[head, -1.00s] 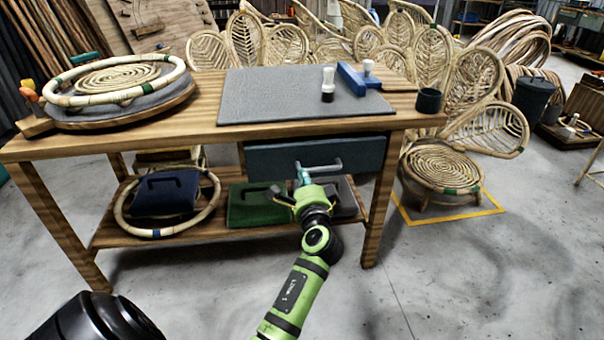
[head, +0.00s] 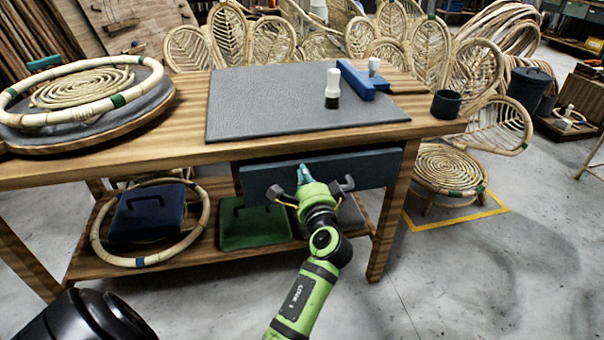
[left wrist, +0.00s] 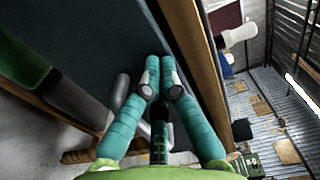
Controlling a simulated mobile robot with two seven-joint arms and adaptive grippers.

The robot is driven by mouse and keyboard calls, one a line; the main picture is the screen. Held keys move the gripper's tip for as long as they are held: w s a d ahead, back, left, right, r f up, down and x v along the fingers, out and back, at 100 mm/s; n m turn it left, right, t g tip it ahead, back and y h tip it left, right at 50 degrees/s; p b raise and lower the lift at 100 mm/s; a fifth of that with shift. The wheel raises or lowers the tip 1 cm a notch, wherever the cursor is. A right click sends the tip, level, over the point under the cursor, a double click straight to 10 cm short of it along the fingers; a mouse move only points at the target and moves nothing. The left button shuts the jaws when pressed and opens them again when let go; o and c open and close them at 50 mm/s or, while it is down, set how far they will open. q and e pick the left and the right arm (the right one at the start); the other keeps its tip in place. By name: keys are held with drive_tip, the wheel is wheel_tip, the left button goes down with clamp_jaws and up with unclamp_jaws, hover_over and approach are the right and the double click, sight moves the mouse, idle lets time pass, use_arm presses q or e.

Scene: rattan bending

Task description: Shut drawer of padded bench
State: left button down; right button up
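The padded bench (head: 185,125) is a wooden table with a grey pad (head: 265,105) on top. Its dark blue-grey drawer (head: 375,170) is under the right part of the top, with a dark gap above its front; I cannot tell how far it stands out. My left gripper (head: 303,175) is at the middle of the drawer front and mostly hides the handle there. In the left wrist view the teal fingers (left wrist: 161,70) are together, tips at or close to the drawer face (left wrist: 95,40). The grey handle (left wrist: 120,98) shows beside and behind them. My right gripper is out of view.
On the bench stand a white-and-black bottle (head: 332,90), a blue tool (head: 355,80), a dark cup (head: 446,104) and a rattan ring (head: 120,100). The lower shelf holds a green case (head: 250,228) and a blue case (head: 145,215).

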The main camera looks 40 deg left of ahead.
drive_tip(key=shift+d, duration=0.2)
use_arm(q)
drive_tip(key=shift+x, duration=0.85)
drive_tip(key=shift+w+a+r, duration=0.1)
drive_tip(key=shift+w+a, duration=0.15)
drive_tip(key=shift+a, duration=0.05)
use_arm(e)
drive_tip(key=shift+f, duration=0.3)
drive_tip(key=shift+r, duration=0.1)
